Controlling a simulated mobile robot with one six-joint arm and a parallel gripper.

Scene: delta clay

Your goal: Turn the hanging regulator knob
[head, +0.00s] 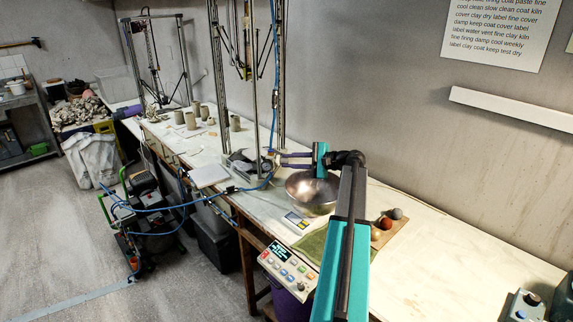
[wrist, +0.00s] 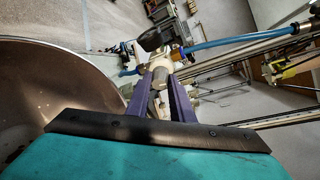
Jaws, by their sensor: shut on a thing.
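In the head view, my gripper (head: 279,159) reaches left over the bench with its two purple fingers. The small regulator (head: 270,151) hangs on a blue hose at the fingertips, and its details are too small to make out there. In the wrist view, my gripper (wrist: 159,82) has its purple fingers on either side of a short grey knob (wrist: 159,75) and is shut on it. Behind the knob are the pale regulator body (wrist: 162,61), a round dark part (wrist: 150,40) and a brass fitting with the blue hose (wrist: 215,44). The knob's turn angle cannot be told.
A metal bowl (head: 312,193) sits below my gripper and fills the left of the wrist view. A tall metal frame (head: 282,80) stands close behind the regulator. A scale (head: 296,222), a control box (head: 287,272) and several clay cups (head: 191,120) are on the bench.

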